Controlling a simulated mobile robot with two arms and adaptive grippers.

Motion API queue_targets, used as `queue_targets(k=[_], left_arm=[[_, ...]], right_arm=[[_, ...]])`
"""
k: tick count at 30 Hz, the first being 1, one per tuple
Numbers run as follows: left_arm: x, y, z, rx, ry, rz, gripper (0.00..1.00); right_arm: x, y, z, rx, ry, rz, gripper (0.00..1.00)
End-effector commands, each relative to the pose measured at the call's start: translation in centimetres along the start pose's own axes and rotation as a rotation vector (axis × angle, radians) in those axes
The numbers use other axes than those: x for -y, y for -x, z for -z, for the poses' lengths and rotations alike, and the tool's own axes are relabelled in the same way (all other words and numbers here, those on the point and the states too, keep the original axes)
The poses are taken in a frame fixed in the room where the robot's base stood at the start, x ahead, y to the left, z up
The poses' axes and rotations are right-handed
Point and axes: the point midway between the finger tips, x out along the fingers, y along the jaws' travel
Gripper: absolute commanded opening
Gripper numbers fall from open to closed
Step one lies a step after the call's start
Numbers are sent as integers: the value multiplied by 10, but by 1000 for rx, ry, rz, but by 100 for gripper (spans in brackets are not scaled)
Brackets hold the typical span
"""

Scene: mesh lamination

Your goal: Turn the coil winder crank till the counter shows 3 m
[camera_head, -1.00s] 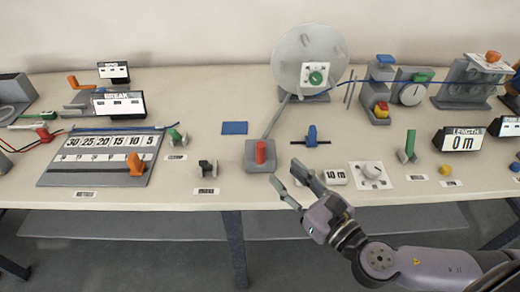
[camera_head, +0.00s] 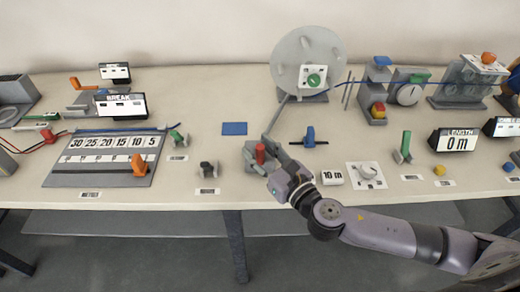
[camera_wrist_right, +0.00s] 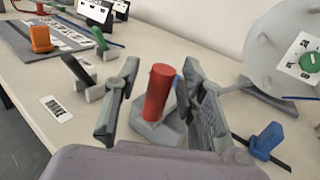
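My right gripper (camera_head: 258,152) is open around the red handle. In the right wrist view the red handle (camera_wrist_right: 158,92) stands between the two spread fingers. The length counter (camera_head: 456,140) reads 0 m. My left gripper is out of view.
A 10 m tile (camera_head: 332,177) and a white plate with a round knob (camera_head: 367,175) lie right of the gripper. A blue slider (camera_head: 309,137) stands behind it. A black-and-grey lever (camera_head: 208,170) stands to the left. A blue pad (camera_head: 234,129) lies flat behind.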

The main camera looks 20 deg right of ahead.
Motion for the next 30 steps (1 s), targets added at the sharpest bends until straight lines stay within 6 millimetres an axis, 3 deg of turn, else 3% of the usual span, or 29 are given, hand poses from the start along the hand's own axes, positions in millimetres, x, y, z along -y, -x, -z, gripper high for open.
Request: queue_targets(k=[16, 30], left_arm=[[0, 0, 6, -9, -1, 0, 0], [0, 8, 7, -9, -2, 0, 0]], right_arm=[[0, 0, 0, 0, 0, 1, 0], [-3, -1, -2, 0, -5, 43, 0]])
